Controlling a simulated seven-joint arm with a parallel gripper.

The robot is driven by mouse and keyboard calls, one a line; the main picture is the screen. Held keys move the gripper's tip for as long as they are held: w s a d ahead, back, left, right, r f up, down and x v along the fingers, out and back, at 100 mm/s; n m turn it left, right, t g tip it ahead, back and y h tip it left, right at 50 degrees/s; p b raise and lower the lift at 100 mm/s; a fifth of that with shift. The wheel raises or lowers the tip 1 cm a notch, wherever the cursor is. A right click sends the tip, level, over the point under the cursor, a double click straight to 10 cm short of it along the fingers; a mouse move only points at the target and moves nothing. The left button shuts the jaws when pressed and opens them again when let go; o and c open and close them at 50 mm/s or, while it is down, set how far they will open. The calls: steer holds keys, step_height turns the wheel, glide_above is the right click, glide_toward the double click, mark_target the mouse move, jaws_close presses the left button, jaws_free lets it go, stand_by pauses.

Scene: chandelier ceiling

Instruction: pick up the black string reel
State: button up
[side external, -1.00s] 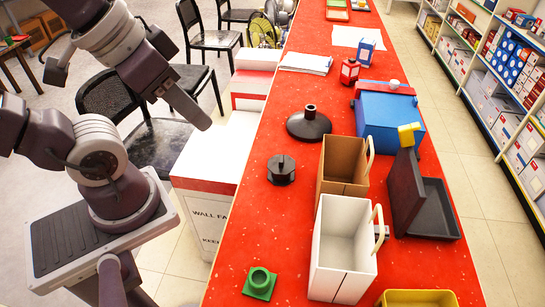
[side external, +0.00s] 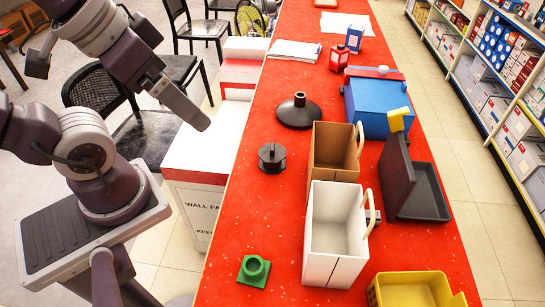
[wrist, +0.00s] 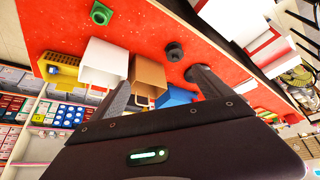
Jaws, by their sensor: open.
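The black string reel (side external: 271,158) stands on the red counter, left of the brown box, in the side external view. It is a short dark spool with a small knob on top. In the wrist view the reel (wrist: 174,52) shows beyond the fingers, on the red surface. My gripper (side external: 203,121) is to the left of the counter, raised, apart from the reel. In the wrist view my gripper (wrist: 160,88) has its two fingers spread wide with nothing between them.
A black round-based object (side external: 298,112) stands behind the reel. A brown box (side external: 334,150) and a white box (side external: 336,235) stand to its right. A green block (side external: 253,270) is at the front. A blue case (side external: 378,107), black tray (side external: 425,192) and yellow bin (side external: 412,290) are further right.

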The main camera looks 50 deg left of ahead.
steer(key=m+g+y, duration=0.2)
steer(key=m+y, duration=0.9)
steer(key=m, duration=0.7)
glide_above(272, 151)
steer(key=s, duration=0.8)
step_height(272, 151, down, 17)
steer(key=w+d+f+m+t, duration=0.1)
steer(key=f+m, duration=0.1)
steer(key=f, duration=0.1)
steer(key=w+d+f+m+t, duration=0.1)
steer(key=w+f+m+t, duration=0.1)
steer(key=m, duration=0.1)
steer(key=w+d+f+m+t, duration=0.1)
steer(key=f+m+t, duration=0.1)
steer(key=f+m, duration=0.1)
steer(key=shift+w+d+f+h, duration=0.2)
steer(key=shift+d+f+h, duration=0.05)
steer(key=shift+f+h, duration=0.15)
steer(key=x, duration=0.6)
steer(key=shift+w+a+r, duration=0.25)
steer(key=shift+w, duration=0.25)
steer(key=c, duration=1.5)
steer(key=shift+f, duration=0.1)
steer(key=shift+c, duration=0.2)
